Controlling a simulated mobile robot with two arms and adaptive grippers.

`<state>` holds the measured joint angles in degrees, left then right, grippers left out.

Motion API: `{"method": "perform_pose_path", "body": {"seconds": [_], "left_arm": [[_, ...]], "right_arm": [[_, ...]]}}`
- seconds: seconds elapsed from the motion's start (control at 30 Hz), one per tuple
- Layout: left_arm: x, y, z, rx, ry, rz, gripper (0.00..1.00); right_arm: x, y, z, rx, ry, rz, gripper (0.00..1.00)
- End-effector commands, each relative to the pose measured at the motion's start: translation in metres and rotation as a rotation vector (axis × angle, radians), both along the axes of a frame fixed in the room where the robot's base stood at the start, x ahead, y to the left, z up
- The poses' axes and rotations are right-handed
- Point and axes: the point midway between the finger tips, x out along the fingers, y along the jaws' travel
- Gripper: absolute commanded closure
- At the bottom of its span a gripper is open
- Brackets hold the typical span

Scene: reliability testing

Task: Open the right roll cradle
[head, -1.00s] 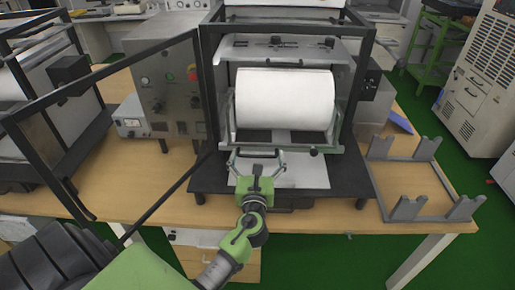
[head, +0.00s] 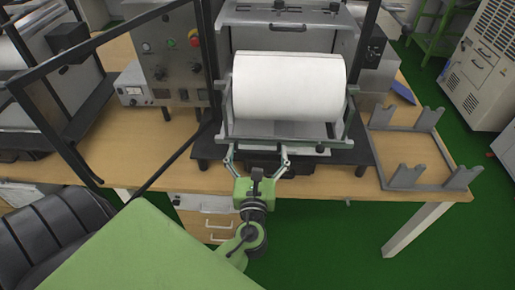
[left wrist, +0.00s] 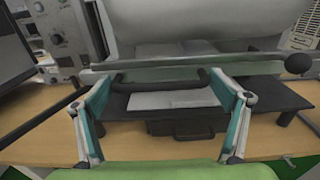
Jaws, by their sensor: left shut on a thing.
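The right roll cradle (head: 348,117) carries a large white roll (head: 288,87) in the middle machine. Its front bar also shows in the left wrist view (left wrist: 258,68), with a dark round knob at its right end. The cradle sits forward, over the machine's front plate. My right gripper is not in view.
The machine's dark frame stands around the cradle, with a control box (head: 168,55) to its left. A grey metal stand (head: 448,158) lies on the wooden table (head: 150,150) at the right. A dark open frame (head: 30,100) and another machine are at the left.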

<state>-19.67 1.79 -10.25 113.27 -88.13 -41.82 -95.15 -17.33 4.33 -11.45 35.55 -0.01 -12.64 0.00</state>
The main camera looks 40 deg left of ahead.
Motion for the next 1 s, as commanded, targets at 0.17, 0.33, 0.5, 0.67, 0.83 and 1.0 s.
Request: {"method": "perform_pose_path", "body": {"seconds": [0.17, 0.33, 0.5, 0.67, 0.83, 1.0], "left_arm": [[-0.001, -0.003, -0.004, -0.009, 0.006, -0.005, 0.48], [-0.001, -0.002, -0.004, -0.007, 0.006, -0.004, 0.04], [-0.002, -0.002, -0.003, -0.005, 0.005, -0.003, 0.04], [-0.016, -0.011, -0.004, -0.005, 0.008, -0.004, 0.04], [-0.047, -0.03, -0.003, -0.007, 0.008, -0.003, 0.04], [-0.077, -0.049, -0.004, -0.006, 0.009, -0.005, 0.04]], "right_arm": [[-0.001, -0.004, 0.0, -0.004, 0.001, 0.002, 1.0], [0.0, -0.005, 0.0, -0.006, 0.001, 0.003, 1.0], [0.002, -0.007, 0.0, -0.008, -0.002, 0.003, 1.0], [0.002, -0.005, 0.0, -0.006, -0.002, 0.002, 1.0], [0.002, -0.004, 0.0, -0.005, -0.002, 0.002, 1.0], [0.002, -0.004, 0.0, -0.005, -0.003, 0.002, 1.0]]}}
